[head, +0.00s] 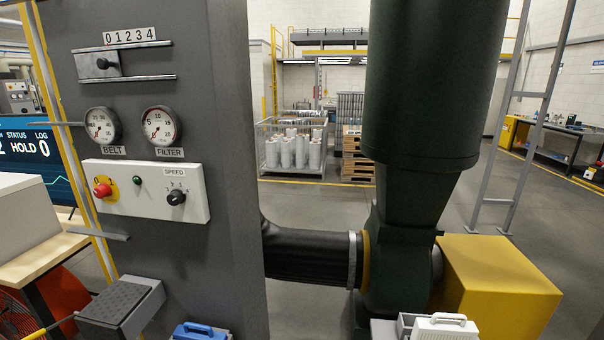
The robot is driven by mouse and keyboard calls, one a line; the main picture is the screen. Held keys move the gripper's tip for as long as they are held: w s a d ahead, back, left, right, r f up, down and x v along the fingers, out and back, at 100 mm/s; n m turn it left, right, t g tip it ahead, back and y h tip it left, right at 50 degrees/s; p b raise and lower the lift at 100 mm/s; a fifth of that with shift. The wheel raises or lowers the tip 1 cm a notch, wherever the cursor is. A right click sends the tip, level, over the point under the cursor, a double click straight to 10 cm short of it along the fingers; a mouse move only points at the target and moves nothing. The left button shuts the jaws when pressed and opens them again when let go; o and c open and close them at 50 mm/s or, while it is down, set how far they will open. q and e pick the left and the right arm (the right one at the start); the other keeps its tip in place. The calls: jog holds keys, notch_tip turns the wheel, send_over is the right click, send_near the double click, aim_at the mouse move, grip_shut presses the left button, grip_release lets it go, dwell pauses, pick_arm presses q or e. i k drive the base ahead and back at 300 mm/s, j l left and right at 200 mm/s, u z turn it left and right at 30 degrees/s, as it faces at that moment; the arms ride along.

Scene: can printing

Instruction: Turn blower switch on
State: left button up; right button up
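No switch in the head view carries a readable blower label. A dark grey panel (215,120) at the left bears a white control plate (150,207). On the plate are a red knob (103,189) on a yellow backing, a small dark green button or lamp (138,181), and a black rotary knob (176,198) under a SPEED label. Above are the BELT gauge (101,126), the FILTER gauge (160,126) and a slider knob (103,63) under a 0 to 4 scale. A big green blower-like housing (420,130) stands at the right.
A black hose (310,257) joins the green housing from behind the panel. A yellow box (495,285) sits beside the housing. A grey block with a ribbed black top (120,300), a blue-handled item (200,331) and a white-handled item (440,328) show low down.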

aim_at(104, 190)
jog(key=u, duration=1.45)
